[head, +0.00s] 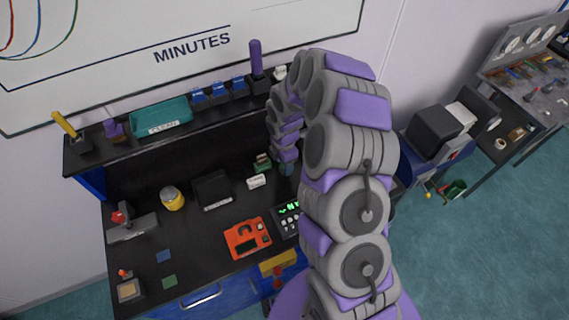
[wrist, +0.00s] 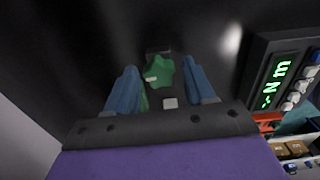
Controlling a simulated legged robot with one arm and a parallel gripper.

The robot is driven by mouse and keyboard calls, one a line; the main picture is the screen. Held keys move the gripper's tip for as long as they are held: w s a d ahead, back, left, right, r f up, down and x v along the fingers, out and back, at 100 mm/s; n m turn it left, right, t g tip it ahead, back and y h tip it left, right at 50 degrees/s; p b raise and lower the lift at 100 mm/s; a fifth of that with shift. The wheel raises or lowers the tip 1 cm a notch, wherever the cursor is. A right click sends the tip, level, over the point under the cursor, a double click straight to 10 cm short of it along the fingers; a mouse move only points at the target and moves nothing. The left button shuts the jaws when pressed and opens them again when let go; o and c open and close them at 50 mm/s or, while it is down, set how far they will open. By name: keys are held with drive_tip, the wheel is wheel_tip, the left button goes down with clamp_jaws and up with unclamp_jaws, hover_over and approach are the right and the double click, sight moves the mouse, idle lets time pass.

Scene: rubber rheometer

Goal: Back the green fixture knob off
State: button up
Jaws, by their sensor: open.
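The green fixture knob (wrist: 159,71) is a lobed star shape. In the wrist view it sits between the two blue fingers of my gripper (wrist: 161,68), with a gap on each side. A small pale block (wrist: 170,102) shows just below the knob. In the head view my gripper (head: 286,168) reaches down over the black bench, and a green fixture (head: 262,162) with a white label block (head: 256,181) stands just left of it. My gripper is open and holds nothing. How deep the knob lies between the fingers cannot be told.
A meter with a green lit display (head: 289,207) stands close by; it also shows at the right of the wrist view (wrist: 278,76). An orange tray (head: 248,238), a black box (head: 213,190) and a yellow container (head: 172,198) share the bench (head: 200,245). A shelf stands behind.

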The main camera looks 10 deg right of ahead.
drive_tip(key=m+b, duration=0.1)
drive_tip(key=m, duration=0.2)
drive_tip(key=shift+f, duration=0.15)
drive_tip(key=m+b, duration=0.2)
drive_tip(key=m, duration=0.3)
drive_tip(key=shift+w+m, duration=0.1)
drive_tip(key=shift+m, duration=0.2)
drive_tip(key=m+b, duration=0.1)
drive_tip(key=m, duration=0.8)
drive_tip(key=shift+m+b, duration=0.35)
drive_tip(key=shift+m, duration=0.05)
drive_tip(key=shift+c, duration=0.2)
drive_tip(key=c, duration=0.8)
drive_tip(key=n, duration=0.4)
drive_tip(key=shift+n, duration=0.3)
drive_tip(key=shift+c, duration=0.3)
